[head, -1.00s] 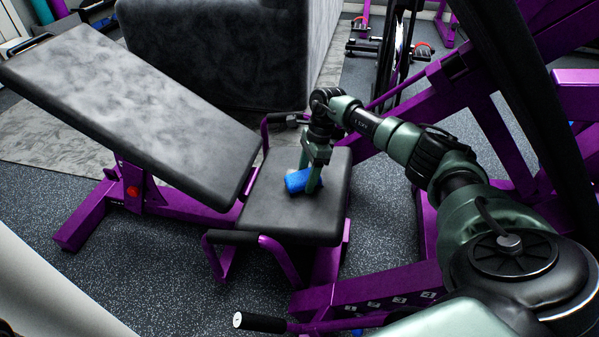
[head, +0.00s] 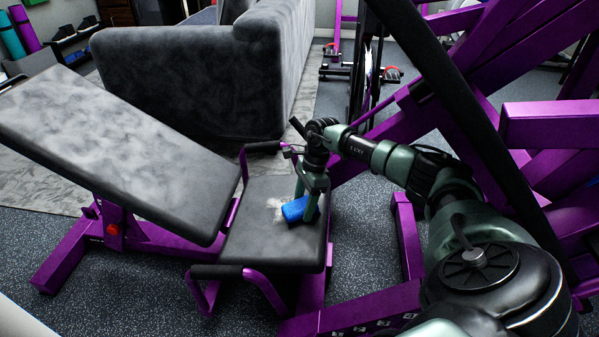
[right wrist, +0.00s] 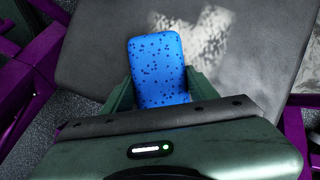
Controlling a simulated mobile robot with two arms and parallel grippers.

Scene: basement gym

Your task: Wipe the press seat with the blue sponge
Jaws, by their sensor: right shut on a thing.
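The press seat (head: 262,244) is a dark padded square on a purple frame, below the tilted backrest (head: 120,150). A pale chalky smudge (head: 277,207) marks its surface; in the right wrist view the smudge (right wrist: 205,35) lies beyond and to the right of the sponge. My right gripper (head: 307,207) points down over the seat, shut on the blue sponge (head: 293,210). In the right wrist view the speckled sponge (right wrist: 158,70) sits between the fingers. It appears to be at the seat surface, but contact is not clear. My left gripper is not in view.
Purple handles with black grips (head: 216,271) flank the seat. Purple machine beams (head: 560,125) and a dark diagonal bar (head: 440,75) stand at the right, close to my right arm. A grey sofa (head: 190,80) stands behind the bench.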

